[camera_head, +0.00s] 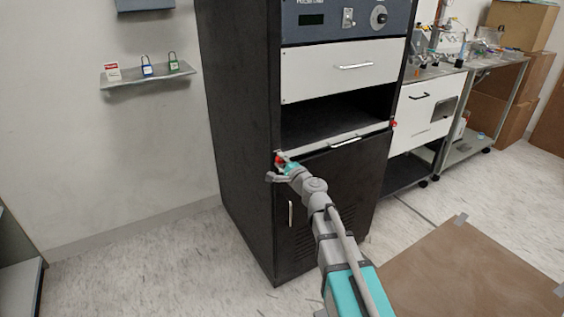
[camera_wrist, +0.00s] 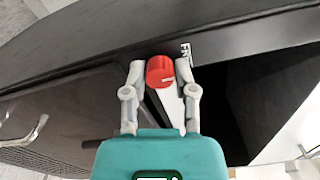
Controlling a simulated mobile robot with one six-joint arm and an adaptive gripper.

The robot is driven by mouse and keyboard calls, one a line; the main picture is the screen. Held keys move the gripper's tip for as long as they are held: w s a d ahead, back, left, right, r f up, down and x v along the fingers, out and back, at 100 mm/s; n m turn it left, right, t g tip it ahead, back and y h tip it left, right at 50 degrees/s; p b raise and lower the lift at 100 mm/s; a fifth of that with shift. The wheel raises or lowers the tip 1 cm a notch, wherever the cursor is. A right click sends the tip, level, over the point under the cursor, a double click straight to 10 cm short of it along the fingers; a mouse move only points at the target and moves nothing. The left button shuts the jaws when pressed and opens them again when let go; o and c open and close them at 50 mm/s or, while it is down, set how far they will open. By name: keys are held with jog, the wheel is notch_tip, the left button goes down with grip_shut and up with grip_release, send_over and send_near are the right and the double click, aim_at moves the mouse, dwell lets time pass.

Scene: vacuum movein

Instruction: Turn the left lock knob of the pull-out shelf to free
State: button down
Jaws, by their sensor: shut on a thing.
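The red left lock knob (camera_head: 279,160) sits at the left end of the pull-out shelf (camera_head: 318,144) on the black cabinet. My gripper (camera_head: 279,170) is at this knob. In the wrist view the knob (camera_wrist: 160,71) is between the two fingertips (camera_wrist: 159,72), which are shut on its sides. A pale mark shows on the knob's face. White lettering, partly cut off, is beside it on the black frame. The red right lock knob (camera_head: 393,124) is at the shelf's other end. The shelf front is flush with the cabinet, with a handle (camera_head: 345,142) in its middle.
A white drawer (camera_head: 342,68) is above the open bay, and a black door with a handle (camera_head: 290,213) is below the shelf. A wall shelf (camera_head: 148,80) holds padlocks at left. A bench (camera_head: 480,66) stands at right. A brown mat (camera_head: 470,270) lies on the floor.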

jog(key=shift+w+d+n, duration=0.1)
jog(key=shift+w+n, duration=0.05)
jog(key=shift+n, duration=0.15)
jog(key=shift+c, duration=2)
grip_release()
jog(key=shift+s+d, duration=0.3)
jog(key=shift+s, duration=0.35)
jog(key=v, duration=0.6)
jog(key=shift+s+d, duration=0.25)
